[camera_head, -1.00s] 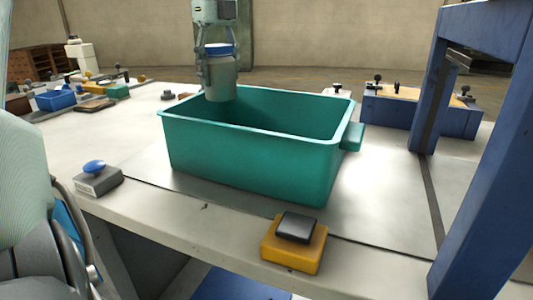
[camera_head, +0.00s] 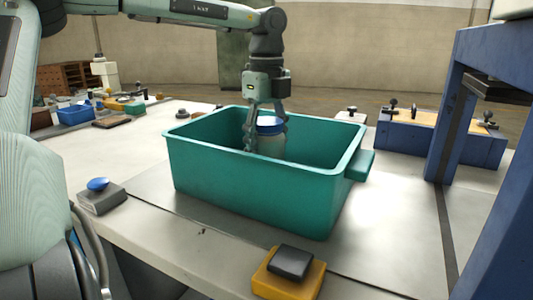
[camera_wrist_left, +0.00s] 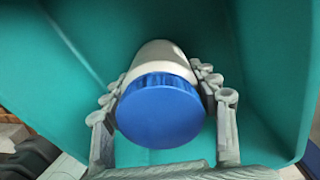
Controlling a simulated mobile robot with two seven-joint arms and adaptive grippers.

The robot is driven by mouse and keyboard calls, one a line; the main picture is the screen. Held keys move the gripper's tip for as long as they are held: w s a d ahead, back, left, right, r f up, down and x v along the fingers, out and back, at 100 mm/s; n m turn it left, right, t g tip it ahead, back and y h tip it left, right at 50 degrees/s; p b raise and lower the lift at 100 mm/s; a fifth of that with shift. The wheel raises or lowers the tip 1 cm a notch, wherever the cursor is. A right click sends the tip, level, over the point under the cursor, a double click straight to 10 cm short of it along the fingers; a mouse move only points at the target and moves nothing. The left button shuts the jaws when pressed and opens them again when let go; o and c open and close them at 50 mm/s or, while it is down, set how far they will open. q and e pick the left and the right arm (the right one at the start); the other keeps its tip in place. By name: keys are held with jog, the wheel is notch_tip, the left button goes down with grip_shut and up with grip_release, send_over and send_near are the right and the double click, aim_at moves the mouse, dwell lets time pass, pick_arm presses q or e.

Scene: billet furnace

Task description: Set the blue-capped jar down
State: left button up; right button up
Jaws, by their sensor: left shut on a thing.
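The blue-capped jar (camera_head: 271,140) is inside the green bin (camera_head: 250,182), upright, with its lower part hidden by the bin's front wall. My left gripper (camera_head: 266,125) points down into the bin and is shut on the jar, with fingers on both sides below the cap. In the left wrist view the jar's blue cap (camera_wrist_left: 161,110) faces the camera, between the two fingers (camera_wrist_left: 163,100), with green bin walls around it. I cannot tell whether the jar's base touches the bin floor. My right gripper is not in view.
A yellow block with a dark top (camera_head: 289,270) sits at the table's front edge. A grey box with a blue button (camera_head: 100,195) is at left. A blue frame (camera_head: 455,120) stands at right. A blue fixture (camera_head: 440,135) is behind.

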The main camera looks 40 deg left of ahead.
aim_at(267, 121)
pick_arm(q)
jog(key=shift+f, duration=0.9)
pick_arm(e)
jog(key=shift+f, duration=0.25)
pick_arm(q)
jog(key=shift+f, duration=0.15)
jog(key=o, duration=0.9)
jog(key=shift+c, duration=0.2)
jog(key=o, duration=0.4)
jog(key=shift+o, duration=0.2)
jog(key=shift+r, duration=0.3)
notch_tip(267, 121, up, 12)
jog(key=shift+f, duration=0.2)
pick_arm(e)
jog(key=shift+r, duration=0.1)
